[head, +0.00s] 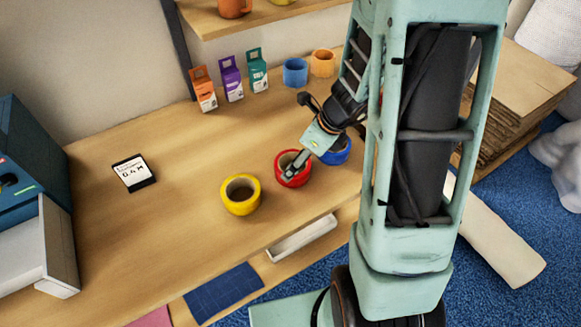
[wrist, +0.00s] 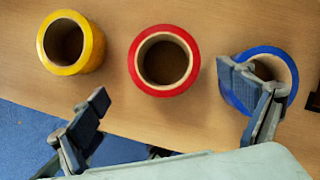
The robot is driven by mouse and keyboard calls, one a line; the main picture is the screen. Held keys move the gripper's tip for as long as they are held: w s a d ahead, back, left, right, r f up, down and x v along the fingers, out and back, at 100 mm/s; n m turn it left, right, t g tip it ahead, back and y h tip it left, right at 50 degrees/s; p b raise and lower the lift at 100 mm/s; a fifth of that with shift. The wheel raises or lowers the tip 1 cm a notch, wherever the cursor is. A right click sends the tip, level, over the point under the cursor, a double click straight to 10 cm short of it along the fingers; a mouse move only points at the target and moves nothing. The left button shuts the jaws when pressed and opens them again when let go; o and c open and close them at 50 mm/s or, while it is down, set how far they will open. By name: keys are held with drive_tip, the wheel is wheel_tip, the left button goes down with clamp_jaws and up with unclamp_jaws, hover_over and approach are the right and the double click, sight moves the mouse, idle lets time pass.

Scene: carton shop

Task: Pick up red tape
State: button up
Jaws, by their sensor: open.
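The red tape (head: 283,181) is a roll lying flat on the wooden table, between the yellow tape (head: 241,208) and the blue tape (head: 337,152). In the head view my gripper (head: 296,165) is over the red tape and hides part of it. In the wrist view the red tape (wrist: 133,68) shows whole, beyond the fingertips and between them sideways. My gripper (wrist: 160,88) is open and empty there, its fingers spread wide. The right finger overlaps the blue tape (wrist: 290,66) in the picture. The yellow tape (wrist: 97,45) is at upper left.
Three small boxes, orange (head: 203,90), purple (head: 231,78) and teal (head: 257,70), stand at the back beside a blue cup (head: 295,72) and an orange cup (head: 322,63). A black-and-white device (head: 133,172) lies at left. The table is clear around it.

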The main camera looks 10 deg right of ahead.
drive_tip(key=shift+w+b+x, duration=0.2)
drive_tip(key=shift+b+x, duration=0.1)
drive_tip(key=shift+x, duration=1.4)
drive_tip(key=shift+w+b+x, duration=0.15)
drive_tip(key=shift+b+x, duration=0.15)
drive_tip(key=shift+x, duration=1.4)
drive_tip(key=shift+d+r, duration=0.1)
drive_tip(key=shift+d, duration=0.05)
drive_tip(key=shift+c, duration=0.3)
drive_tip(key=c, duration=1.3)
